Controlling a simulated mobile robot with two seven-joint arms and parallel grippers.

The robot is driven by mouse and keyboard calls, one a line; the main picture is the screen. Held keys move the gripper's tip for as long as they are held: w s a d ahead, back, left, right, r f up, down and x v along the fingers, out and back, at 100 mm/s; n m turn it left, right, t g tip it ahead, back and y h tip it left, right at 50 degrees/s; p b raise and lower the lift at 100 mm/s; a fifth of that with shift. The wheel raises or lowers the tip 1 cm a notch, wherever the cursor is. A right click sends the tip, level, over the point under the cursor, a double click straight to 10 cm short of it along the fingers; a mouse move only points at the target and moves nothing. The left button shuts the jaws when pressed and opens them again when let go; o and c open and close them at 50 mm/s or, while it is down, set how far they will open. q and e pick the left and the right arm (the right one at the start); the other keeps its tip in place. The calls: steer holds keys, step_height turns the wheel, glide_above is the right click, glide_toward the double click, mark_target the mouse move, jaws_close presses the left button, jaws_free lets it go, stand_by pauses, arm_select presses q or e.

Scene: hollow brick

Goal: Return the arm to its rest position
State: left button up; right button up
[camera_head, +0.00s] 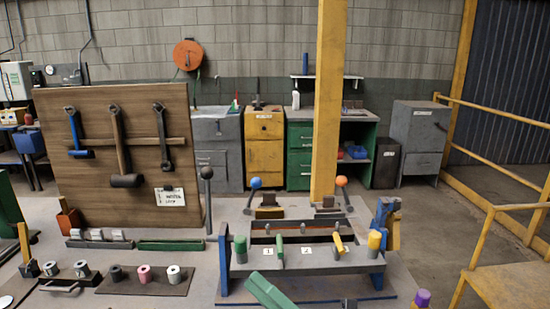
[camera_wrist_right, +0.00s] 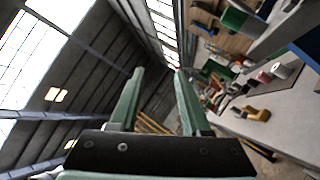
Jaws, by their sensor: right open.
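My right gripper (camera_head: 266,288) shows only in part at the bottom of the head view, as pale green fingers in front of the grey bench fixture (camera_head: 310,262). In the right wrist view my right gripper (camera_wrist_right: 159,74) has its two green fingers apart with nothing between them. That view is tilted, with the roof and windows at left and the bench at right. The rest of my right arm is hidden below the head view's edge. I cannot make out my left gripper in either view.
The fixture holds upright coloured pegs, with a blue ball knob (camera_head: 255,183) and an orange ball knob (camera_head: 341,182) behind. A wooden tool board (camera_head: 85,200) stands at left. A yellow post (camera_head: 328,100) rises behind the fixture. Yellow railings (camera_head: 500,170) are at right.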

steer(key=s+d+f+m+t+h, duration=0.1)
steer(key=d+f+m+h, duration=0.35)
steer(key=f+m, duration=0.25)
steer(key=d+f+m+t+h+p, duration=0.1)
steer(key=d+f+m+t+h, duration=0.15)
steer(key=f+m+h, duration=0.35)
steer(key=s+d+f+m+t+h, duration=0.1)
steer(key=d+f+m+h, duration=0.3)
steer(key=f+m, duration=0.35)
steer(key=s+d+f+m+g+h, duration=0.2)
steer(key=s+d+f+m+g, duration=0.1)
steer(key=s+f, duration=0.4)
steer(key=s+d+f+m+g+h, duration=0.2)
steer(key=s+d+f+m+g, duration=0.2)
steer(key=s+f+m, duration=0.3)
steer(key=shift+s+d+f+m+p, duration=0.3)
steer(key=shift+s+d+m, duration=0.2)
steer(key=shift+s, duration=0.35)
